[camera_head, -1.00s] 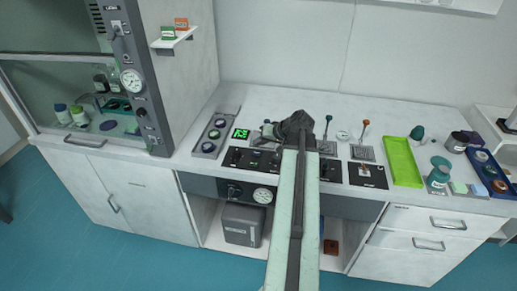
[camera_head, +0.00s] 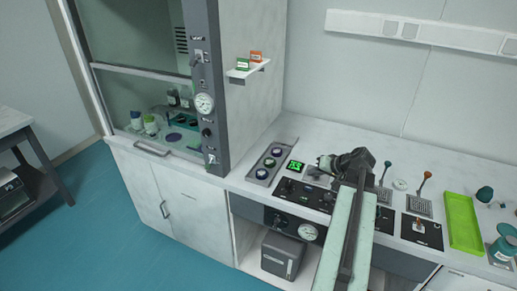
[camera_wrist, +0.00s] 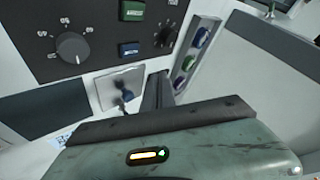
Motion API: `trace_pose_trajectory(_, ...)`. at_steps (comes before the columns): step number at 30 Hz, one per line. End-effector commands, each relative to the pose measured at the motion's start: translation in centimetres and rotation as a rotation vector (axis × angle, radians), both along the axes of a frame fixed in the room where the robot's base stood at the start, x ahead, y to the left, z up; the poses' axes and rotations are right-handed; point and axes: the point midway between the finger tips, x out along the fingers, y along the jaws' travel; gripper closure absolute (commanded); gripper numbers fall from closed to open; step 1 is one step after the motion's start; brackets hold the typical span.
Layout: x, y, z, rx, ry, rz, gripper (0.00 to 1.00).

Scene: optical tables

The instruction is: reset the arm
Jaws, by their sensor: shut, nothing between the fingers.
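My arm reaches forward over the workbench (camera_head: 390,150) from the bottom of the head view. Its dark gripper end (camera_head: 345,163) is over the bench near the control panel, and the fingers are hard to make out there. In the wrist view my gripper (camera_wrist: 158,88) shows as dark narrow fingers, shut with nothing held. They point toward the bench fittings.
A fume hood with a gauge (camera_head: 204,103) stands to the left. A tray of round caps (camera_head: 270,163), a green display (camera_head: 295,167), upright levers (camera_head: 424,182) and a green tray (camera_head: 462,222) are on the bench. Teal floor (camera_head: 100,240) is clear at the lower left.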

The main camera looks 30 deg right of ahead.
Motion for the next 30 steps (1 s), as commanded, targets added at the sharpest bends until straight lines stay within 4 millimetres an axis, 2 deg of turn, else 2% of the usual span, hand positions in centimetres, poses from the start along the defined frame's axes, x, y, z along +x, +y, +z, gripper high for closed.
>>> trace_pose_trajectory(3,0.3,0.3,0.0,-0.001,0.0,0.007,1.0)
trace_pose_trajectory(5,1.4,1.6,0.0,0.0,0.0,0.032,1.0)
trace_pose_trajectory(8,5.0,6.1,0.0,0.0,-0.001,0.119,1.0)
trace_pose_trajectory(11,9.5,13.7,-0.1,-0.003,0.003,0.252,1.0)
trace_pose_trajectory(12,10.9,17.0,-0.3,-0.011,0.013,0.309,1.0)
trace_pose_trajectory(14,12.5,22.1,-0.8,-0.03,0.038,0.399,1.0)
trace_pose_trajectory(15,13.1,25.6,-1.2,-0.044,0.06,0.46,1.0)
trace_pose_trajectory(17,13.7,30.8,-1.9,-0.067,0.103,0.547,1.0)
trace_pose_trajectory(18,13.6,34.1,-2.5,-0.084,0.137,0.603,1.0)
trace_pose_trajectory(21,12.5,41.5,-3.9,-0.137,0.235,0.726,1.0)
trace_pose_trajectory(24,10.4,46.9,-5.2,-0.201,0.343,0.808,1.0)
trace_pose_trajectory(27,7.8,49.8,-6.3,-0.277,0.465,0.84,1.0)
trace_pose_trajectory(29,6.0,49.4,-6.9,-0.33,0.559,0.808,1.0)
trace_pose_trajectory(30,5.2,48.0,-7.1,-0.35,0.611,0.762,1.0)
